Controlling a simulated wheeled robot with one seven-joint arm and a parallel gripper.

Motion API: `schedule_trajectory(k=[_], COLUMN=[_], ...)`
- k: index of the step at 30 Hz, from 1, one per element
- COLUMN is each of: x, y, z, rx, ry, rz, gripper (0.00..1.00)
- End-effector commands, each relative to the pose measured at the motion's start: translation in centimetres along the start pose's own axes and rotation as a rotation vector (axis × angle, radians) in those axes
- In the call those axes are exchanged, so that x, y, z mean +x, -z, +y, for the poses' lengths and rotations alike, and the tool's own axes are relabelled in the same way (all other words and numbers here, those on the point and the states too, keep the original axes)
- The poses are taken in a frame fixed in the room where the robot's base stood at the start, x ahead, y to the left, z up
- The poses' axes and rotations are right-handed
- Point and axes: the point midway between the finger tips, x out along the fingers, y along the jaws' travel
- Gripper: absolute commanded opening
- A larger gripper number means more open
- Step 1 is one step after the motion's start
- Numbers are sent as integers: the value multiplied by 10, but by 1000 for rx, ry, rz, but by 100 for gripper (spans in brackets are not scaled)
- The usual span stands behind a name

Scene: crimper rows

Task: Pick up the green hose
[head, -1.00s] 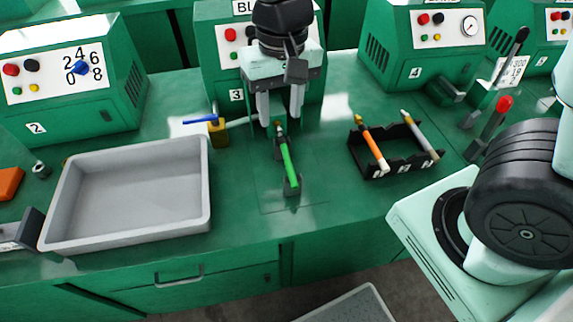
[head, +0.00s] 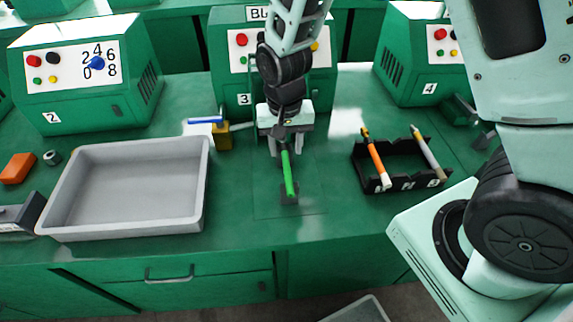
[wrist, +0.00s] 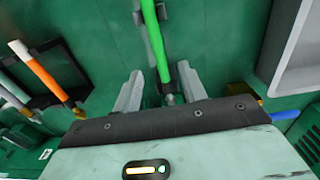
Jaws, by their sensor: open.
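The green hose (head: 288,172) lies along dark holders on the bench, in front of machine 3. In the wrist view the hose (wrist: 155,45) runs from the top edge down to between the fingers. Its near end there has a metal fitting. My gripper (head: 286,147) is open above the hose's far end, one finger on each side. The wrist view also shows my gripper (wrist: 160,84) with its fingers apart and nothing clamped. I cannot tell exactly how high the fingertips are above the hose.
A grey tray (head: 125,233) stands to the left. A brass block with a blue handle (head: 206,121) is left of my gripper. A black rack (head: 400,186) to the right holds orange and pale hoses. Machine 3 (head: 228,80) stands close behind. Bench in front is clear.

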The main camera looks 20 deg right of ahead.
Motion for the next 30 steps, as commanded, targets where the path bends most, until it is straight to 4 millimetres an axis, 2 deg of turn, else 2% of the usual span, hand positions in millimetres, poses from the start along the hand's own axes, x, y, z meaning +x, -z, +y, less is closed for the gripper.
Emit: schedule_trajectory(k=[8,18,27,28,30], x=[17,57,62,62,62], y=[2,7,8,8,8], z=[0,1,1,1,1], rx=[0,0,0,0,0], ry=[-1,0,1,1,1], rz=[-2,-2,1,1,1], gripper=[42,42,42,36,17])
